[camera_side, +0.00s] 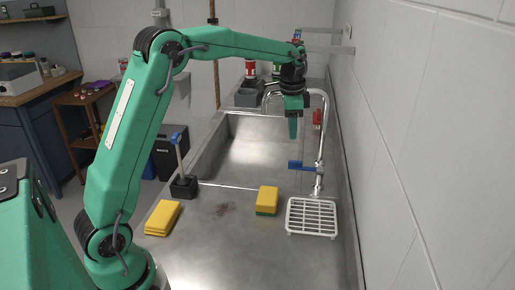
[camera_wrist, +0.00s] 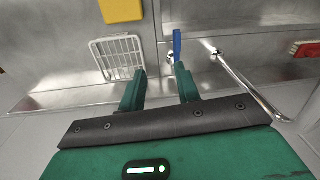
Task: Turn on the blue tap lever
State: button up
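The blue tap lever (camera_side: 300,165) sticks out to the left from the base of the chrome tap (camera_side: 321,140) in the side view. In the wrist view the blue lever (camera_wrist: 177,45) stands just beyond the tip of the right finger; I cannot tell whether they touch. My gripper (camera_side: 293,137) points down above the sink side, higher in the picture than the lever. In the wrist view my gripper (camera_wrist: 160,69) has its two green fingers apart with nothing between them.
A white drying rack (camera_side: 312,217) lies beside the tap. A yellow and green sponge (camera_side: 267,200), a folded yellow cloth (camera_side: 163,217) and a brush in a black holder (camera_side: 183,185) stand on the steel counter. The wall (camera_side: 400,150) is close on the right.

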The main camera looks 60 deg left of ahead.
jog(key=m+g, duration=0.1)
jog(key=m, duration=0.1)
send_over(295, 161)
notch_tip(295, 161, down, 6)
jog(key=shift+f, duration=0.1)
jog(key=shift+f, duration=3.85)
grip_shut()
